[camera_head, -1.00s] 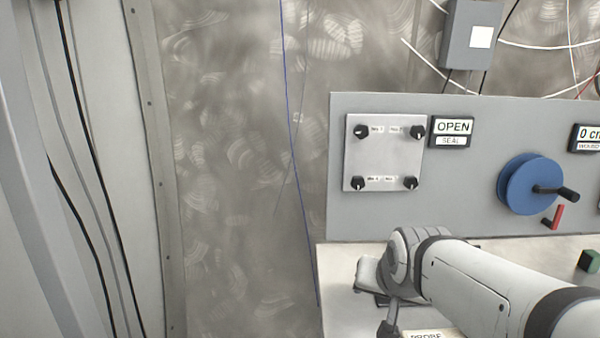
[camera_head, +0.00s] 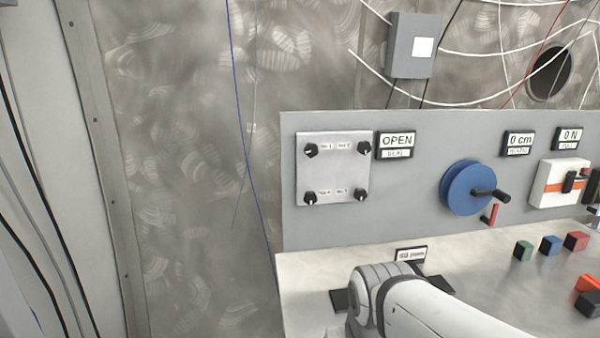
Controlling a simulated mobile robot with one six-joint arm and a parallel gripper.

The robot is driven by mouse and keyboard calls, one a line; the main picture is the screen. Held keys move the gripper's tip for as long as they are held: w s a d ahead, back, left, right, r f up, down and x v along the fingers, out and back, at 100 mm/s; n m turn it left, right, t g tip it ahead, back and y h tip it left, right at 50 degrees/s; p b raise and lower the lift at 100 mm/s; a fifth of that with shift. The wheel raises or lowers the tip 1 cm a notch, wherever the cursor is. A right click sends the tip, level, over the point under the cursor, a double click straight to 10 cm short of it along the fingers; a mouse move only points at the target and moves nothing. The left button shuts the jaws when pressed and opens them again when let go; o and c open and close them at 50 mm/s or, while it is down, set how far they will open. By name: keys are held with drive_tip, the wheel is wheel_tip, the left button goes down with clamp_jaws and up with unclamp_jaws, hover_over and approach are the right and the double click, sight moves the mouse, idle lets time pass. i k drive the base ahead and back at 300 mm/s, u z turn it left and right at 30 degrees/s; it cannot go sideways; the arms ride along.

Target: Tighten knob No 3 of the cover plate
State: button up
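The cover plate (camera_head: 334,178) is a light square metal plate on the grey upright panel. A black knob sits near each corner: top left (camera_head: 311,150), top right (camera_head: 364,147), bottom left (camera_head: 310,198) and bottom right (camera_head: 361,195). Small white labels sit beside the knobs; their numbers are too small to read surely, so I cannot tell which is No 3. A sign reading OPEN (camera_head: 396,141) is right of the plate. My white arm reaches in from the bottom, below the plate and apart from it. My gripper is not visible.
A blue wheel (camera_head: 467,187) with a black crank handle is on the panel to the right. Green (camera_head: 523,250), blue (camera_head: 551,245) and red (camera_head: 577,241) blocks stand on the metal bench (camera_head: 480,275). Cables hang above. The space before the plate looks clear.

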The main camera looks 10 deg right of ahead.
sight(360, 194)
drive_tip(key=u, duration=1)
drive_tip(key=k, duration=0.95)
drive_tip(key=z, duration=0.95)
drive_tip(key=i, duration=1)
drive_tip(key=z, duration=0.05)
